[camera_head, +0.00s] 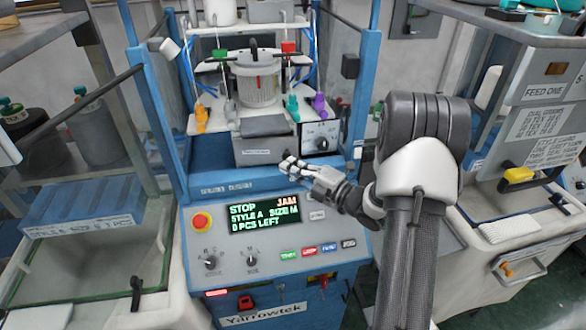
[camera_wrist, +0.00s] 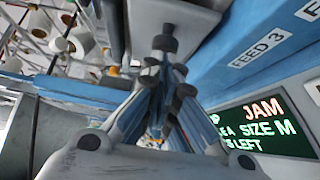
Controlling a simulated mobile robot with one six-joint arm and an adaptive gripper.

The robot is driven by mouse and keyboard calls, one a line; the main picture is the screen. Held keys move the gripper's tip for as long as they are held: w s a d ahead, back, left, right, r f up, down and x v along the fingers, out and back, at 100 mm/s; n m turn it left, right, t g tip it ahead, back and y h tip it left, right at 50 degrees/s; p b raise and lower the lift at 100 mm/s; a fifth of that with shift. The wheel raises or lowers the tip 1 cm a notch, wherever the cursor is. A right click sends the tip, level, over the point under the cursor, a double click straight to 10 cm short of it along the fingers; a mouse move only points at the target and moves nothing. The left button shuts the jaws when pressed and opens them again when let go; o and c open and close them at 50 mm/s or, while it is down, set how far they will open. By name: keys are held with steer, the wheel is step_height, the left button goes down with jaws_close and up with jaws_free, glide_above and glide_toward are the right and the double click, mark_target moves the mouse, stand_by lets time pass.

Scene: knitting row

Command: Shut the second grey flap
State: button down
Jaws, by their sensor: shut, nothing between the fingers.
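A dark grey flap-like piece (camera_head: 265,126) juts from the front of the knitting machine, below the white cylinder. A lighter grey front panel (camera_head: 262,152) with a small label sits under it. I cannot tell which part counts as the second grey flap, nor whether it is open. My gripper (camera_head: 287,162) is in front of that panel's lower edge, above the display, with its fingers together and empty. In the wrist view my gripper (camera_wrist: 164,48) points at a pale grey surface (camera_wrist: 180,18) beside a blue rail marked FEED 3. Contact cannot be told.
The display (camera_head: 263,213) reads STOP and JAM, just below my gripper. A red button (camera_head: 202,221) and several knobs share the console. Blue posts (camera_head: 160,110) frame the machine. A grey box with a white dial (camera_head: 320,135) stands right of the flap. Coloured clips hang above.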

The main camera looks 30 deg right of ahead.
steer(key=w+d+n+y+b, duration=0.1)
steer(key=w+d+b, duration=0.1)
steer(key=b, duration=0.1)
steer(key=shift+w+d+g+y+b, duration=0.3)
steer(key=shift+d+g+b, duration=0.05)
steer(key=shift+g, duration=0.05)
